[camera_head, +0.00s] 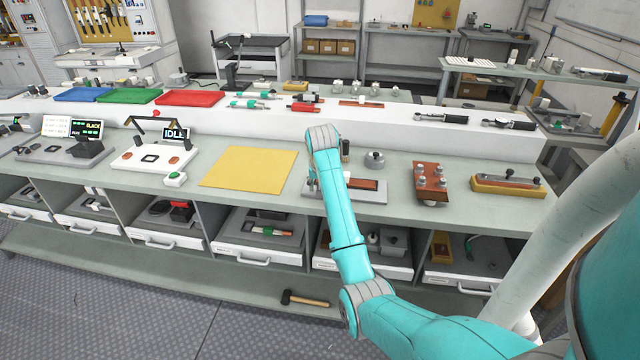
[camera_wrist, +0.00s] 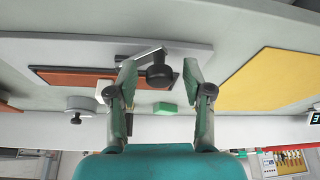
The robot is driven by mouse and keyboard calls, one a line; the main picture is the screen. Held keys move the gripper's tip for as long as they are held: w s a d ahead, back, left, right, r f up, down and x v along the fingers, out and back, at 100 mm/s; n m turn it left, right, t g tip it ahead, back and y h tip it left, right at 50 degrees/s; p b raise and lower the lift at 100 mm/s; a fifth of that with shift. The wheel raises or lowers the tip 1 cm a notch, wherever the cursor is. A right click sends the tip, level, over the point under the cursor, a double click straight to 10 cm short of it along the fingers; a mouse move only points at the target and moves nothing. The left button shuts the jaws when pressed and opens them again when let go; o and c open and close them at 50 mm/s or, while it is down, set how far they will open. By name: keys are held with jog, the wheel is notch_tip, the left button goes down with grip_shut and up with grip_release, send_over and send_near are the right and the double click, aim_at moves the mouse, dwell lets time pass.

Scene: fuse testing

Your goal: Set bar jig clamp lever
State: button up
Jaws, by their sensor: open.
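The bar jig is a grey plate (camera_head: 371,197) with a copper-brown bar (camera_head: 367,184) on it, partly hidden behind my arm in the head view. In the wrist view, the plate (camera_wrist: 98,48) and bar (camera_wrist: 75,80) lie beyond my fingertips. A thin metal clamp lever (camera_wrist: 140,57) and a black round knob (camera_wrist: 159,76) show there. My gripper (camera_wrist: 158,72) is open, with one finger on each side of the knob. I see gaps between the knob and both fingers. I cannot tell the depth between them. The head view mostly hides my gripper behind the arm.
A yellow mat (camera_head: 248,168) lies left of the jig. A small green block (camera_wrist: 165,108) shows near my fingers.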

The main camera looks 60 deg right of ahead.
grip_shut()
